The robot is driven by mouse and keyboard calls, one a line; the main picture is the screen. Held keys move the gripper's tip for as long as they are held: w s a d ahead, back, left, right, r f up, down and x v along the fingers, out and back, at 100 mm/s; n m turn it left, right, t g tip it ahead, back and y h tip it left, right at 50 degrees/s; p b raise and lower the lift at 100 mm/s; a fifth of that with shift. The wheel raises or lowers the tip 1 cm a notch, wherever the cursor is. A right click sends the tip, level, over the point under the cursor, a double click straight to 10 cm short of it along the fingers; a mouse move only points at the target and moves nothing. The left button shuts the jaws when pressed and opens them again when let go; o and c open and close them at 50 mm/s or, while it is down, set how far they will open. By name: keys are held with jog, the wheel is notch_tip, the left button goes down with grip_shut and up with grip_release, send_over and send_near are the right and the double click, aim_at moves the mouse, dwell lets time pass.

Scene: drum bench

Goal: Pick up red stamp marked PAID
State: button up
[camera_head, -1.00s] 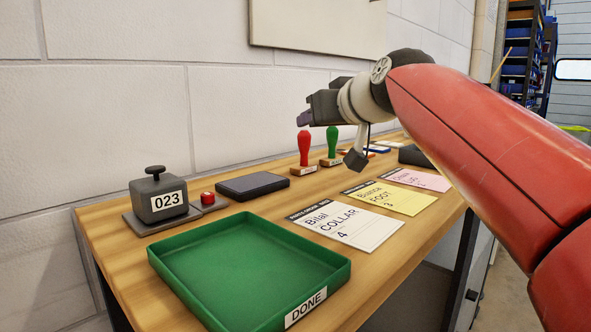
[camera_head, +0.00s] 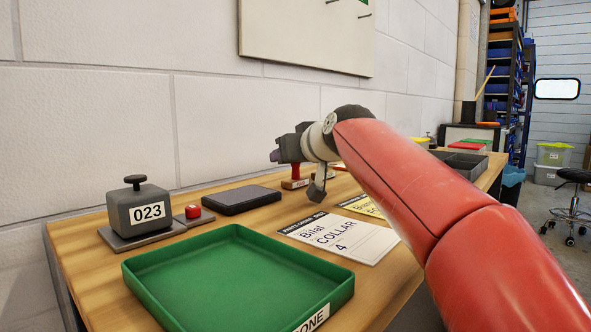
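The red stamp (camera_head: 295,172) stands upright on the bench near the wall, right of the dark ink pad. Its red handle top is hidden behind my gripper, and its small wooden base (camera_head: 293,184) shows below, with a label too small to read. My gripper (camera_head: 280,154) overlaps the handle top in the picture; I cannot tell whether it touches it. Its fingers are seen from the side and partly hidden by each other, so their opening is unclear.
A green tray (camera_head: 150,275) labelled DONE lies in front. A numbering device (camera_head: 140,208) marked 023 and the ink pad (camera_head: 240,199) stand left of the stamp. A Bilal card (camera_head: 365,240) and a yellow card (camera_head: 362,206) lie on the bench. My arm covers the right side.

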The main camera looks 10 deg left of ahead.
jog(key=shift+w, duration=0.1)
jog(key=c, duration=1)
jog(key=shift+c, duration=0.2)
